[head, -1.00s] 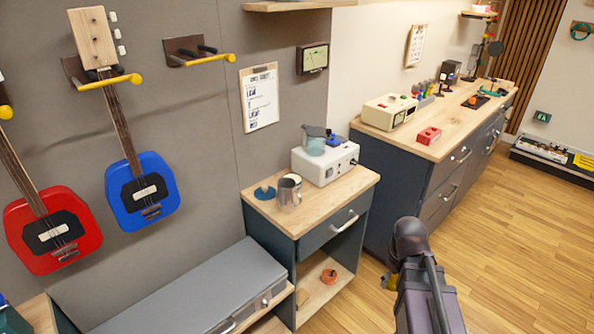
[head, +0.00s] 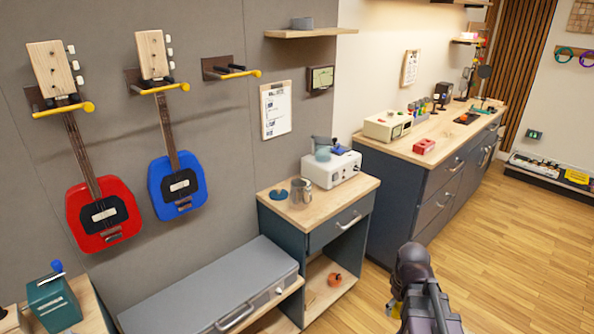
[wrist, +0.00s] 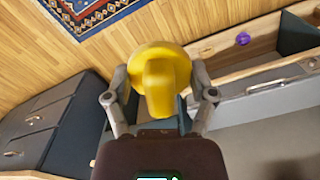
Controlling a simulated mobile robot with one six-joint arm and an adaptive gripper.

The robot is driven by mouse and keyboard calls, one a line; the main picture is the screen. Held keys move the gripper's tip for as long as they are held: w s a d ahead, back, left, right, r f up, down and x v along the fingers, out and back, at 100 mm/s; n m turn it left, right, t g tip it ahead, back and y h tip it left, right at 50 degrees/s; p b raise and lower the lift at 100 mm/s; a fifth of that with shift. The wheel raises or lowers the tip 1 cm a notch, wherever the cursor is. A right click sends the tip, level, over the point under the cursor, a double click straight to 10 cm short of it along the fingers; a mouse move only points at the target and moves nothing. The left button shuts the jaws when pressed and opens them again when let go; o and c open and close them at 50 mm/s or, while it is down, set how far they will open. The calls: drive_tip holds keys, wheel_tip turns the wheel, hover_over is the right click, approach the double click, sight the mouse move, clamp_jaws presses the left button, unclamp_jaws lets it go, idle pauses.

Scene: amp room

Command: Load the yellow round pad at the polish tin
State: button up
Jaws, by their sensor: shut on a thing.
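The yellow round pad (wrist: 160,66), a disc with a thick stub handle, is between the fingers of my gripper (wrist: 160,98) in the wrist view. My gripper is shut on the pad's handle. In the head view my arm shows at the bottom right, and the fingers are mostly hidden. No thing is clearly recognisable as the polish tin. A blue round pad with a knob (head: 279,194) and a silver metal cup (head: 300,192) stand on a small wooden-topped cabinet (head: 325,207), left of my arm. A grey round container (head: 302,23) sits on a wall shelf.
A white box-shaped machine (head: 331,170) stands at the cabinet's back. An orange round thing (head: 334,279) lies on its lower shelf. A long grey case (head: 210,290) lies to the left. A dark workbench (head: 400,195) stands behind. Wooden floor (head: 500,260) is clear at right.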

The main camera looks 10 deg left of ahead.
drive_tip(key=shift+s+d, duration=0.15)
drive_tip(key=shift+s, duration=0.1)
drive_tip(key=shift+w+a, duration=0.1)
drive_tip(key=shift+a, duration=0.1)
idle(0.4)
